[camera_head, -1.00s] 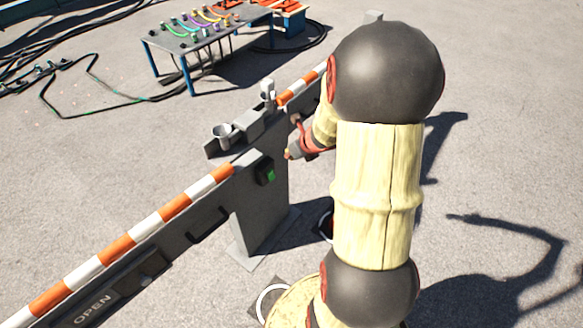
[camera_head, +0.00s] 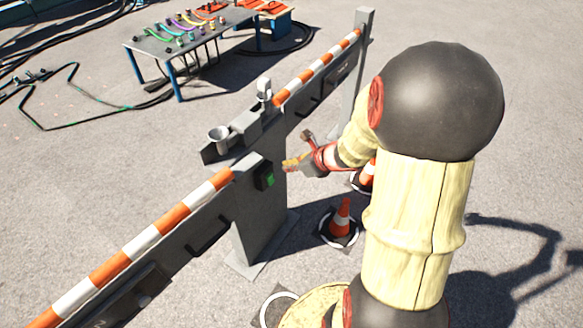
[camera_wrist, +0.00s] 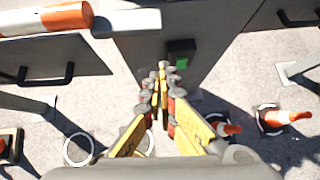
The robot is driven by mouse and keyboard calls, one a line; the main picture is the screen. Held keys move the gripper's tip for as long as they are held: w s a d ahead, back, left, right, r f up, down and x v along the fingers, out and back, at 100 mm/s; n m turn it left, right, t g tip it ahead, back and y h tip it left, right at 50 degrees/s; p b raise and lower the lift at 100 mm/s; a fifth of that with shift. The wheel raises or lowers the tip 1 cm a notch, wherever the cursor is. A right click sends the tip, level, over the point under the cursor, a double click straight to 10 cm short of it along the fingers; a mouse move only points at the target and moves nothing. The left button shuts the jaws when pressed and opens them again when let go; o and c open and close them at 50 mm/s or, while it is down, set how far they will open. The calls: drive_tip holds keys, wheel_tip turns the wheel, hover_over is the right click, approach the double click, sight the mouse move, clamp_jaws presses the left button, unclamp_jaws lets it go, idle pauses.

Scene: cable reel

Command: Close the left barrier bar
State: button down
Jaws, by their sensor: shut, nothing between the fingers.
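The left barrier bar (camera_head: 140,240), striped orange and white, runs from the lower left up to the grey central post (camera_head: 262,215) in the head view. Its near-post end also shows at the upper left of the wrist view (camera_wrist: 62,18). A grey panel with a dark handle (camera_head: 207,233) hangs under the bar. A dark box with a green light (camera_head: 265,176) sits on the post. My gripper (camera_head: 288,163) is shut and empty beside the post, on the right of the green-lit box. In the wrist view my fingers (camera_wrist: 161,70) point toward the post just below that box (camera_wrist: 181,52).
The right striped bar (camera_head: 318,66) runs from the central post to a far post (camera_head: 364,50). Traffic cones (camera_head: 341,218) stand on the ground right of the barrier. A cable table (camera_head: 190,35) stands behind it. Open pavement lies to the right.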

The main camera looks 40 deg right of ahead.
sight(257, 155)
drive_tip(key=w+a+f+b, duration=0.2)
drive_tip(key=w+f, duration=0.2)
drive_tip(key=w, duration=0.4)
drive_tip(key=shift+f+b, duration=0.2)
drive_tip(key=shift+b, duration=0.15)
drive_tip(key=shift+n+y, duration=0.3)
drive_tip(key=shift+n, duration=0.1)
drive_tip(key=w, duration=0.2)
drive_tip(key=w+a+p, duration=0.1)
drive_tip(key=w, duration=0.3)
drive_tip(key=shift+w+a, duration=0.25)
drive_tip(key=shift+w, duration=0.15)
drive_tip(key=shift+s, duration=0.1)
